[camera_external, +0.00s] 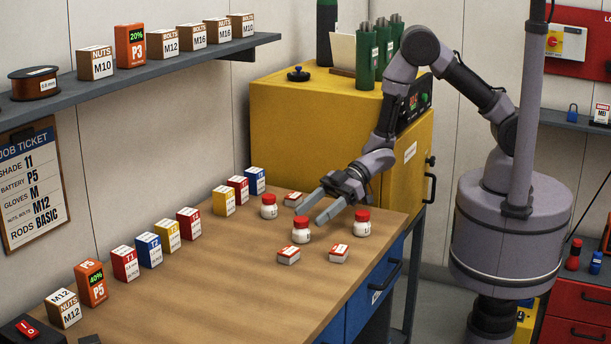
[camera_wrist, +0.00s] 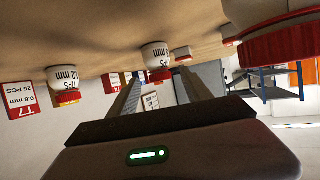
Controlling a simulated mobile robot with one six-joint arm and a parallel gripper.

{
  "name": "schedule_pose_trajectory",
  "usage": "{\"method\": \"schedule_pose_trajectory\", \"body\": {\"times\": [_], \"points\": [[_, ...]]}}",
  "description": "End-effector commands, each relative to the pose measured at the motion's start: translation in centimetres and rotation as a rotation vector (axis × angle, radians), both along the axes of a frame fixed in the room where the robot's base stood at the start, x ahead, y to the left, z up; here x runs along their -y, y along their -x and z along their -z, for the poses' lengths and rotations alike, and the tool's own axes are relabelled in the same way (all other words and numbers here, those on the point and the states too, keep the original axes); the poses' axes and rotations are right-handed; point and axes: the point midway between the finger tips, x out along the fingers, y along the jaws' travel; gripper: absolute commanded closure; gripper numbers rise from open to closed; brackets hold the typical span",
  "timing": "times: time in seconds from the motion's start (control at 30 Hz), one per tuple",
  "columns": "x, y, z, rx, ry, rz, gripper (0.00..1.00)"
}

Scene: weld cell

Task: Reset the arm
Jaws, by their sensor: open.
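My gripper (camera_external: 308,209) is open and empty. It hangs above the far right end of the wooden workbench (camera_external: 190,265), with my arm reaching in from the right. White jars with red lids stand around it: one jar (camera_external: 268,207) to the left, one jar (camera_external: 301,230) close below the fingertips, and one jar (camera_external: 362,224) to the right. In the wrist view, which is upside down, the two fingers (camera_wrist: 158,92) reach forward with a jar (camera_wrist: 157,60) seen between them. Whether a finger touches any jar cannot be told.
Small red-and-white boxes (camera_external: 289,255) lie near the jars. A row of coloured boxes (camera_external: 150,250) stands along the wall side. A yellow cabinet (camera_external: 300,125) with green canisters (camera_external: 368,60) on top stands behind. A shelf (camera_external: 150,68) holds cartons. The bench's front middle is clear.

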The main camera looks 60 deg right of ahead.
Motion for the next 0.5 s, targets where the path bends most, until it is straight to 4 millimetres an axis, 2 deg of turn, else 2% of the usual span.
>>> {"method": "schedule_pose_trajectory", "body": {"times": [0.07,0.17,0.23,0.3,0.37,0.4,0.47,0.5], "points": [[-0.7,0.2,-2.1,-0.024,-0.025,0.006,0.43],[1.3,-3.9,-5.5,-0.032,0.015,0.211,0.43],[5.6,-7.1,-8.7,-0.073,0.066,0.454,0.43],[10.7,-7.8,-11.7,-0.174,0.098,0.692,0.43],[14.1,-6.3,-13.7,-0.303,0.099,0.855,0.43],[15.8,-4.5,-15.0,-0.41,0.084,0.941,0.43],[16.9,-1.1,-16.5,-0.578,0.049,1.019,0.43],[17.0,1.3,-17.4,-0.686,0.02,1.043,0.43]]}}
